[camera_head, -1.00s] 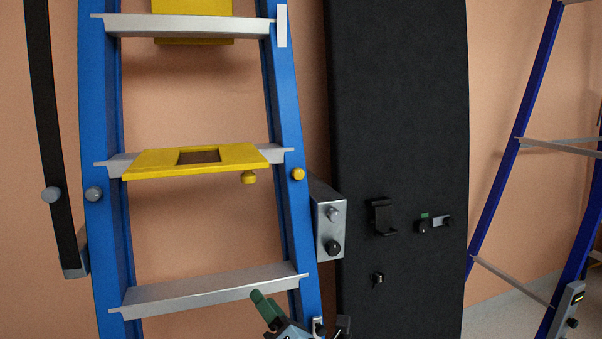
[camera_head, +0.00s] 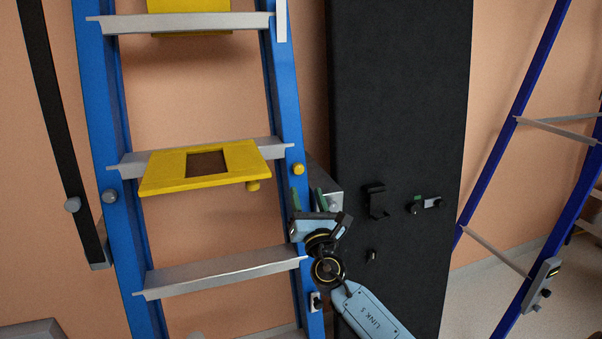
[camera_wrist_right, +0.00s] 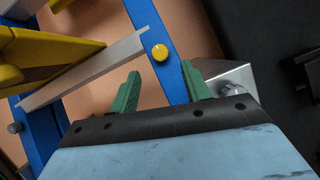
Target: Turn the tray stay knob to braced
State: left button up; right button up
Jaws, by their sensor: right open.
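The yellow tray (camera_head: 165,178) with a square hole sits across a rung of the blue ladder (camera_head: 87,70). A round yellow knob (camera_head: 298,169) is on the ladder's right rail beside the tray; another yellow knob (camera_head: 253,186) hangs under the tray's right front. I cannot tell which is the stay knob, and no setting mark is readable. My right gripper (camera_head: 308,197) is open and empty, just below the rail knob. In the right wrist view, that knob (camera_wrist_right: 159,52) appears between and beyond the green fingertips (camera_wrist_right: 160,72), apart from them. My left gripper is out of view.
A grey metal box (camera_head: 335,192) with knobs is fixed right of the rail, partly hidden by my right gripper. A black panel (camera_head: 400,90) with a hook (camera_head: 375,200) and a small latch (camera_head: 426,204) stands behind. A second blue ladder (camera_head: 519,130) is at right.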

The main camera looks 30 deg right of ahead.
aim_at(300, 171)
jog(key=x, duration=0.7)
jog(key=shift+c, duration=0.5)
jog(key=c, duration=0.9)
